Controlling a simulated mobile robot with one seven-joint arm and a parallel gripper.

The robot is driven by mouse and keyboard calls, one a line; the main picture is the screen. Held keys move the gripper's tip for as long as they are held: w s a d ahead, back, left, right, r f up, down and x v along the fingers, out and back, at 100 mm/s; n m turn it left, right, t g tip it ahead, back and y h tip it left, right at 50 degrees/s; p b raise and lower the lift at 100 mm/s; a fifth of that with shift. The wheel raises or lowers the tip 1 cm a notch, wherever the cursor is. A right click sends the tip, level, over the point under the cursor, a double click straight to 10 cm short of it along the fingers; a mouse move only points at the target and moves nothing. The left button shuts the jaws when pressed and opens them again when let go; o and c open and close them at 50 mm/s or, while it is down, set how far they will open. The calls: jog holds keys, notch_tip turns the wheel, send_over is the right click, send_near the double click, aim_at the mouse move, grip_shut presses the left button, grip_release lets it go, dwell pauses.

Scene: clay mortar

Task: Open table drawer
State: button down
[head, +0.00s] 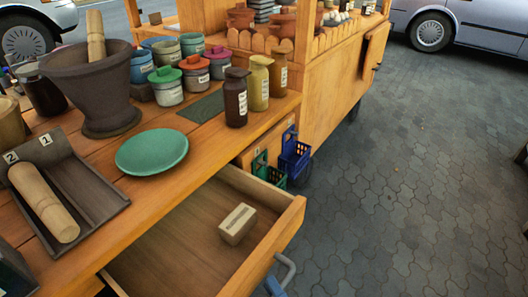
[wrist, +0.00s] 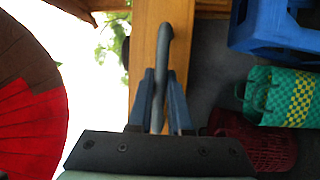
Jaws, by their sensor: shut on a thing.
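The table drawer (head: 165,256) is pulled well out from under the wooden table, so its inside shows in the head view. A small pale block (head: 237,224) lies in it. The grey curved handle (head: 286,268) is on the drawer's front. In the wrist view the handle (wrist: 165,47) runs down between the two blue fingers of my gripper (wrist: 160,80), which is shut on it. The wooden drawer front (wrist: 146,38) is beside the handle. In the head view only a blue bit of my gripper (head: 273,286) shows at the bottom edge.
On the tabletop (head: 190,165) are a green plate (head: 152,152), a dark mortar (head: 97,95), a tray (head: 88,190) with a wooden roller (head: 43,202), and several jars. Blue (head: 294,157) and green crates stand beyond the drawer. The paved ground (head: 400,200) at right is clear.

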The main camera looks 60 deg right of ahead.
jog(key=shift+s, duration=0.1)
jog(key=c, duration=0.8)
grip_release()
jog(key=shift+c, duration=0.2)
jog(key=v, duration=1.3)
jog(key=shift+p, duration=0.35)
jog(key=shift+s, duration=0.1)
